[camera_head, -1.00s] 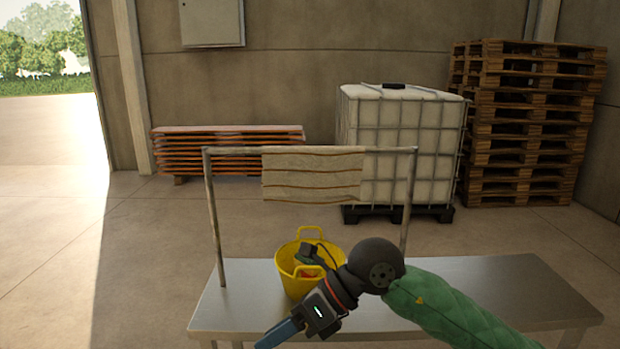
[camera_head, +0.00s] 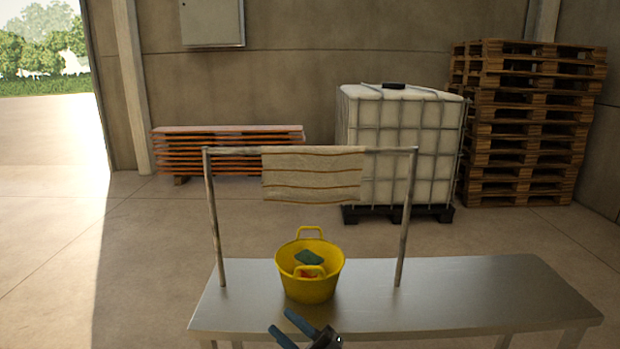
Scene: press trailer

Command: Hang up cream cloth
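A cream cloth with brown stripes (camera_head: 312,177) hangs over the top bar of a metal rail frame (camera_head: 228,150) standing on the table. It hangs down in front, near the middle of the bar. My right gripper (camera_head: 280,320) is at the bottom edge of the head view, in front of the yellow bucket and well below the cloth. Its two blue-grey fingers are apart with nothing seen between them. Most of my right arm is out of view. My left gripper is not in view.
A yellow bucket (camera_head: 311,289) with a green item (camera_head: 309,258) and something red stands on the metal table (camera_head: 470,292), between the frame's posts. The table's right side is clear. A caged white tank (camera_head: 400,140) and stacked pallets (camera_head: 525,130) stand behind.

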